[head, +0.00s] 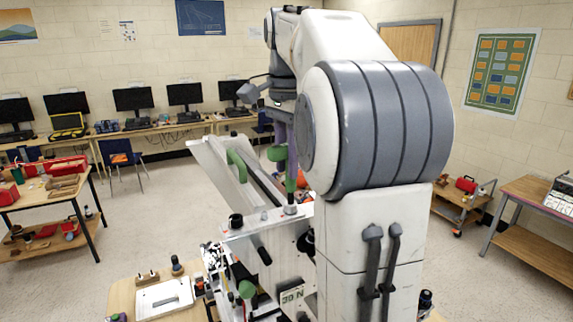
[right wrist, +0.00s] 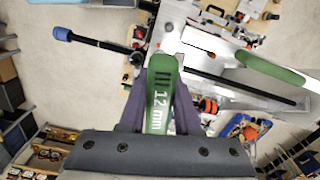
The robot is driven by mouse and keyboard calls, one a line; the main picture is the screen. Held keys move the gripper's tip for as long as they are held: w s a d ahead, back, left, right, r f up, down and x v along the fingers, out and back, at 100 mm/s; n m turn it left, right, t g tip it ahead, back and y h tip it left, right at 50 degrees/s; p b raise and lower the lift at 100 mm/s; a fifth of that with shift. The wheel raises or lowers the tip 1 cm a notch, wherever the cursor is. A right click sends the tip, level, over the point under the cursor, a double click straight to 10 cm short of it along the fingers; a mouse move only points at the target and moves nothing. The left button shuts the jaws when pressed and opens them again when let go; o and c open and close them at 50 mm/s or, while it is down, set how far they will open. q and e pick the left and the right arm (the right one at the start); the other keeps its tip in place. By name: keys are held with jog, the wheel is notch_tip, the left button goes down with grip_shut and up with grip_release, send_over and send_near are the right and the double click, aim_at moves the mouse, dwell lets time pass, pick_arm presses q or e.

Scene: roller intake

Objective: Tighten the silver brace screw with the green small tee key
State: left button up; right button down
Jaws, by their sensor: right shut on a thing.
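My right gripper (head: 287,140) is shut on the green small tee key (head: 277,153), above the white machine with the "39 N" label. In the right wrist view the key's green handle (right wrist: 161,95), marked "12 mm", lies between the two fingers. In the head view the key points down, and a green lower part (head: 291,180) shows above a small grey fitting (head: 290,209) on the machine's top plate. I cannot tell whether that fitting is the silver brace screw or whether the key is seated on it. My left gripper is not in view.
The white machine (head: 245,238) has a sloping chute with a green handle (head: 237,165) left of the key. A black knob (head: 236,221) stands up from its top plate. A white tray (head: 165,298) lies on the bench at lower left. My right arm hides much of the right side.

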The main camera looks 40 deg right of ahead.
jog(key=shift+r, duration=0.25)
jog(key=shift+r, duration=2.25)
